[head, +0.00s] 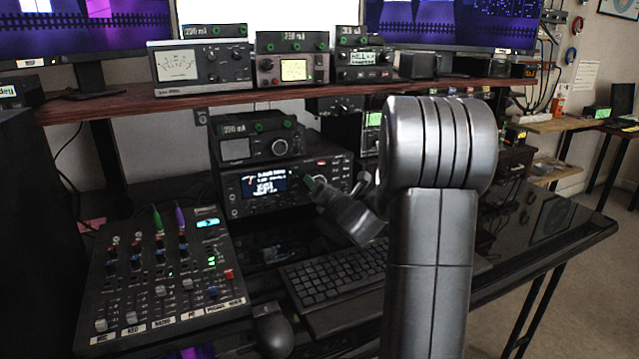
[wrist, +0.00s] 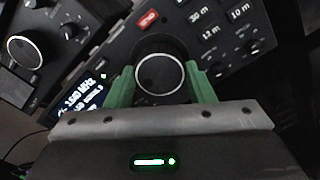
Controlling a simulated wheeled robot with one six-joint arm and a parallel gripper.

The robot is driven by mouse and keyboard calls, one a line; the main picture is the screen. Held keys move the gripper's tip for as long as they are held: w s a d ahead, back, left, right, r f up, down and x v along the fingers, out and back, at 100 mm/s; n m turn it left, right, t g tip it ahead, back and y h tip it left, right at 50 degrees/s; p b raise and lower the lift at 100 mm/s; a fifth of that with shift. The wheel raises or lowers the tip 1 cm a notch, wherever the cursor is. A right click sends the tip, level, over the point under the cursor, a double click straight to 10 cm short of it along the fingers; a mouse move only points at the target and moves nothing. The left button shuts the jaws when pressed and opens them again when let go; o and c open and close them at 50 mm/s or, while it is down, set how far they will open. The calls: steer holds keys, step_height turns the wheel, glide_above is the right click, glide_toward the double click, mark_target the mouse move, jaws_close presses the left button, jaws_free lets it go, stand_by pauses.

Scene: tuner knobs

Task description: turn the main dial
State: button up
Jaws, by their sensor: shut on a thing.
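The main dial (wrist: 160,75) is a round black knob with a light ring on its face, on the front of a black radio (head: 285,190) with a lit screen. My gripper (wrist: 163,85) has green fingers, one on each side of the dial, and is shut on it in the wrist view. In the head view my gripper (head: 316,187) reaches the radio's front right of the screen. The dial is mostly hidden there behind my gripper.
A mixer (head: 160,285) with several faders stands at the left front. A keyboard (head: 330,275) and a mouse (head: 272,330) lie on the desk below the radio. Another unit (head: 255,145) sits on top of the radio. A shelf (head: 300,97) with several devices runs above.

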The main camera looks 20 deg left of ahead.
stand_by(0.3)
steer(key=o, duration=1)
steer(key=shift+c, duration=0.2)
steer(key=p+v, duration=0.1)
steer(key=v, duration=1.3)
steer(key=shift+p, duration=0.35)
